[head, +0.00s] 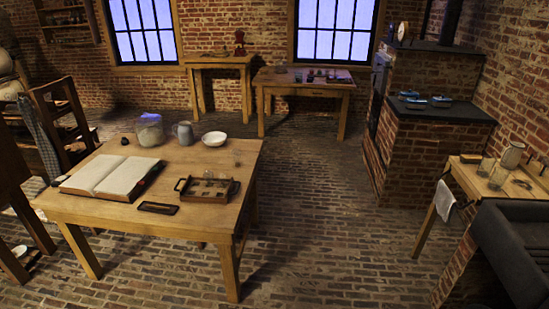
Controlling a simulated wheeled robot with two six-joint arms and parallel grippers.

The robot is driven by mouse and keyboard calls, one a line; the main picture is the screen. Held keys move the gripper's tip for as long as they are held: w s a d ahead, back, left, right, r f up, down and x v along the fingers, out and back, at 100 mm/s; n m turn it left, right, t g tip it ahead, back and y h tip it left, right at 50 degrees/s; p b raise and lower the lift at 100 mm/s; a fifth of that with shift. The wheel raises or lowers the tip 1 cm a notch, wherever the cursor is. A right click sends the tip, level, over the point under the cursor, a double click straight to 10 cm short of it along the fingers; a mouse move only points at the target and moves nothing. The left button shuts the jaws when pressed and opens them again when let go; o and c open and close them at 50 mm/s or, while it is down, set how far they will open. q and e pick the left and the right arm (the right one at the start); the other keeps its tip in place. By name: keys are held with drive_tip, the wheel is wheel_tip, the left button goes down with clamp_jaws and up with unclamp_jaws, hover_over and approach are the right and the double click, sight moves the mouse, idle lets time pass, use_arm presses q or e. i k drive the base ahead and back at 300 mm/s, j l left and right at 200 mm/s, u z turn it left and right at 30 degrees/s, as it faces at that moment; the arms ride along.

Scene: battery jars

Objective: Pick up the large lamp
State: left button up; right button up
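I cannot make out a large lamp in the head view. A red-brown upright object (239,43) stands on the small table by the back wall, too small to identify. Tiny items (311,75) on the desk under the right window are also too small to tell. Neither of my grippers is in view.
The near wooden table (105,208) holds an open book (111,177), a glass jar (149,130), a grey jug (185,133), a white bowl (214,139) and a wooden tray (207,190). A brick stove (428,150) and sink (515,245) stand right. Brick floor (330,210) between is clear.

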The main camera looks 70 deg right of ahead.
sight(236, 153)
drive_tip(key=z, duration=2.05)
drive_tip(key=i+l+u, duration=0.1)
drive_tip(key=u, duration=0.3)
drive_tip(key=i+l+u, duration=0.15)
drive_tip(key=u, duration=0.2)
drive_tip(key=i+l+u, duration=0.3)
drive_tip(key=i+l, duration=0.15)
drive_tip(key=l, duration=0.35)
drive_tip(key=i+l+u, duration=0.15)
drive_tip(key=l, duration=0.25)
drive_tip(key=i+l, duration=0.15)
drive_tip(key=l, duration=0.2)
drive_tip(key=i+l, duration=0.15)
drive_tip(key=l, duration=0.2)
drive_tip(key=i+l, duration=0.15)
drive_tip(key=l, duration=0.2)
drive_tip(key=i+l, duration=0.15)
drive_tip(key=l, duration=0.2)
drive_tip(key=i+l+u, duration=0.1)
drive_tip(key=l, duration=0.25)
drive_tip(key=i+l, duration=0.2)
drive_tip(key=l, duration=0.15)
drive_tip(key=i+l, duration=0.15)
drive_tip(key=l, duration=0.2)
drive_tip(key=i+l, duration=0.15)
drive_tip(key=l, duration=0.2)
